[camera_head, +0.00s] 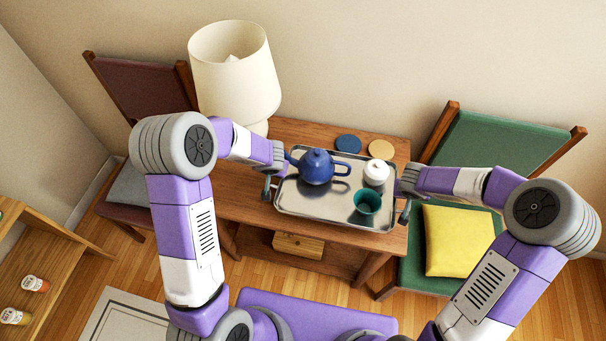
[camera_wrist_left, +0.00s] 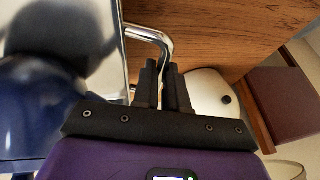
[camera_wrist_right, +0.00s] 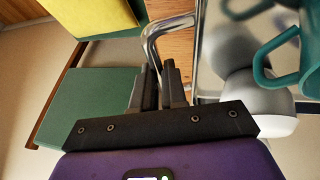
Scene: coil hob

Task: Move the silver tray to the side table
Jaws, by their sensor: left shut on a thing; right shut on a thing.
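The silver tray (camera_head: 325,207) is over the wooden side table (camera_head: 250,200), level as far as I can tell. It carries a blue teapot (camera_head: 317,167), a white lidded pot (camera_head: 376,172) and a teal cup (camera_head: 367,201). My left gripper (camera_head: 270,183) is shut on the tray's left handle, which shows in the left wrist view (camera_wrist_left: 150,35). My right gripper (camera_head: 404,193) is shut on the right handle, seen in the right wrist view (camera_wrist_right: 160,35). I cannot tell whether the tray's underside touches the table top.
A cream lamp (camera_head: 235,75) stands on the table's left part. A blue coaster (camera_head: 348,144) and a tan coaster (camera_head: 381,150) lie behind the tray. A green chair (camera_head: 490,145) with a yellow cushion (camera_head: 458,240) is at right, a maroon chair (camera_head: 140,90) at left.

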